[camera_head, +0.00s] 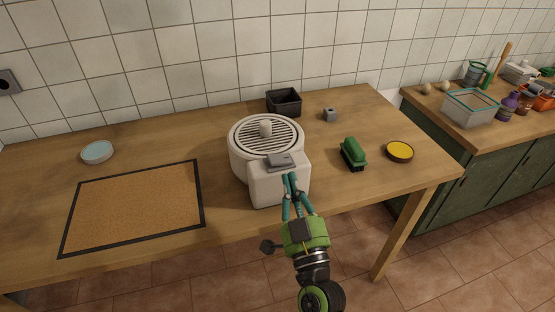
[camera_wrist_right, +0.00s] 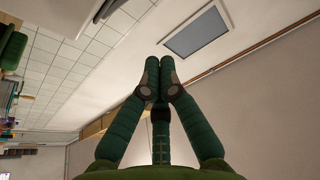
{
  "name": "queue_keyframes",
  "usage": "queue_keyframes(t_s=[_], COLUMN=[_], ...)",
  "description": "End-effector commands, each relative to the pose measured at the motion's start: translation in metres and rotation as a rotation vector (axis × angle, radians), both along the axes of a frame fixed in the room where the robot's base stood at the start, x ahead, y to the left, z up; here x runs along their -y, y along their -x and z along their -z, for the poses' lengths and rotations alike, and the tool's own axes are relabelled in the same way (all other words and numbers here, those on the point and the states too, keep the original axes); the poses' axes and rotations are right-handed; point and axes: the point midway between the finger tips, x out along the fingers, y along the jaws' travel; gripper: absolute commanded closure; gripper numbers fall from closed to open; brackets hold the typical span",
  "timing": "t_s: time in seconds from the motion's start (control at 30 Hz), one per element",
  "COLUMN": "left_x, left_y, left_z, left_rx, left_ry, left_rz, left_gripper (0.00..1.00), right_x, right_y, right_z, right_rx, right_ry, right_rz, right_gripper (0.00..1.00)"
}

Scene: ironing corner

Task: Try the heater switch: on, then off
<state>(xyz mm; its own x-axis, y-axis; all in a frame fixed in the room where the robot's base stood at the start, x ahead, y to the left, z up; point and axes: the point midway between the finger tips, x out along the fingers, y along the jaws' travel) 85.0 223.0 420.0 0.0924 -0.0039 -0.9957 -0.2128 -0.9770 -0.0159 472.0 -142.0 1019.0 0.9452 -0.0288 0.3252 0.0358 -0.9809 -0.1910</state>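The heater (camera_head: 262,142) is a white round body with a slotted top and a pale knob, with a white box on its front. A grey switch plate (camera_head: 281,161) lies on top of that box. My right gripper (camera_head: 290,177) is in front of the box, its fingertips just below the switch plate in the picture. I cannot tell whether they touch the box or plate. In the right wrist view its green fingers (camera_wrist_right: 160,75) meet at the tips with nothing between them. The heater and switch are not recognisable in that view. My left gripper is not in view.
On the wooden table (camera_head: 225,205) are a cork mat (camera_head: 135,205), a glass dish (camera_head: 97,152), a black container (camera_head: 284,101), a grey cube (camera_head: 329,115), a green brush (camera_head: 353,152) and a yellow-topped tin (camera_head: 399,151). A grey bin (camera_head: 468,112) stands on the right counter.

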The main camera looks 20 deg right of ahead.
Motion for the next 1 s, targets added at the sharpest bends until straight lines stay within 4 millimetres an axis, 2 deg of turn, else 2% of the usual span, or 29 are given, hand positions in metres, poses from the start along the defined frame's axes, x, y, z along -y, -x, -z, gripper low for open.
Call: queue_keyframes(t_s=[0.33, 0.43, 0.47, 0.5, 0.7, 1.0], left_x=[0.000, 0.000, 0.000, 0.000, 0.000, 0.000], left_y=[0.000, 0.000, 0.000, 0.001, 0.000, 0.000], left_z=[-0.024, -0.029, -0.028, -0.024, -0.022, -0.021], left_rx=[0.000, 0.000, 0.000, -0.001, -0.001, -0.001], left_ry=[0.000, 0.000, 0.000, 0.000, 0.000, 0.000], left_rz=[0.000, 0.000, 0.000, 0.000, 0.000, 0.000], left_gripper=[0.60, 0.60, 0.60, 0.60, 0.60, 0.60], right_x=[0.002, 0.003, 0.002, 0.000, -0.004, -0.005], right_y=[-0.067, -0.086, -0.089, -0.086, -0.085, -0.085], right_z=[-0.028, -0.034, -0.030, -0.016, 0.005, 0.010], right_rx=[0.003, 0.002, -0.002, -0.006, -0.002, 0.000], right_ry=[0.000, -0.001, 0.001, 0.004, 0.003, 0.000], right_rz=[0.000, 0.000, -0.001, -0.003, -0.002, -0.001], right_gripper=[1.00, 1.00, 1.00, 1.00, 1.00, 1.00])
